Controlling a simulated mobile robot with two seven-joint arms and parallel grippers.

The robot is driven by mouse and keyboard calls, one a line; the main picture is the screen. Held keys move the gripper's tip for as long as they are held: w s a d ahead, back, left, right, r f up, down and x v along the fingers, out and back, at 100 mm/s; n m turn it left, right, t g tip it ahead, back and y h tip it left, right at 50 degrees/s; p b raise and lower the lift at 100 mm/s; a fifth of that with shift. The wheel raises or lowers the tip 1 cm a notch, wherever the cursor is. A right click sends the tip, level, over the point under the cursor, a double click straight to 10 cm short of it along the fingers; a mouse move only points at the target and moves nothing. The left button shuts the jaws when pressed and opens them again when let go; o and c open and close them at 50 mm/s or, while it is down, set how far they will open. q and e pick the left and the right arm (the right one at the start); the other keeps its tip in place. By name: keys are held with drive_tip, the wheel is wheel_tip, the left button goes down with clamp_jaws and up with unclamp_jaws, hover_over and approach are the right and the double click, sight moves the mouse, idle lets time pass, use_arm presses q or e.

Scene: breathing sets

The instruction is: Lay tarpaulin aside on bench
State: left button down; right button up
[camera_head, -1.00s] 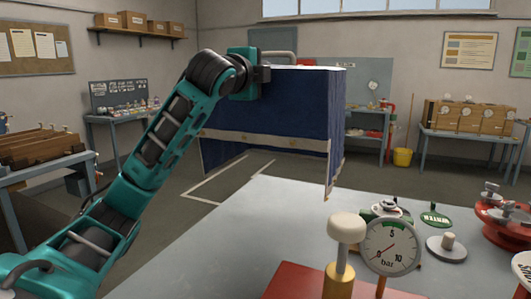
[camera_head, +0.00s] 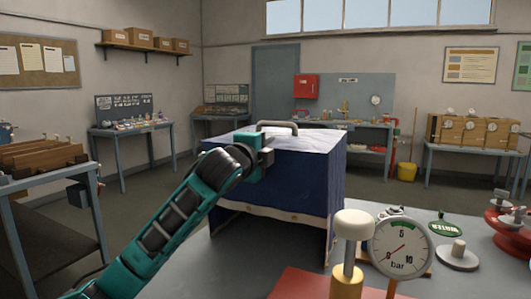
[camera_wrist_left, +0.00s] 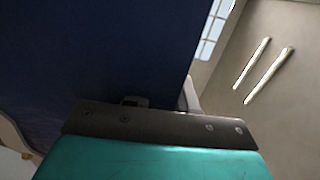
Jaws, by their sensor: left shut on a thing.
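The tarpaulin (camera_head: 285,180) is a dark blue, box-shaped cover with a pale top and eyelets along its lower edge. It is upright in the middle of the head view, above the far left part of the grey bench (camera_head: 235,262). I cannot tell whether its lower edge touches the bench. My left gripper (camera_head: 266,149) is at its upper edge, beside a grey handle (camera_head: 278,127), and is shut on the tarpaulin. In the left wrist view the blue cloth (camera_wrist_left: 90,60) fills the upper left, and the fingertips are mostly hidden. My right gripper is not in view.
A pressure gauge (camera_head: 401,247) and a white-topped brass knob post (camera_head: 350,250) stand at the front. A grey knobbed disc (camera_head: 458,256) and a red valve part (camera_head: 508,225) are at the right. The bench left of the red plate (camera_head: 305,285) looks bare.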

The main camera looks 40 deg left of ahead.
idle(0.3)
use_arm(q)
drive_tip(key=c, duration=1.4)
unclamp_jaws()
drive_tip(key=shift+f, duration=0.25)
drive_tip(key=o, duration=0.5)
drive_tip(key=shift+r, duration=0.25)
drive_tip(key=shift+s+f, duration=0.1)
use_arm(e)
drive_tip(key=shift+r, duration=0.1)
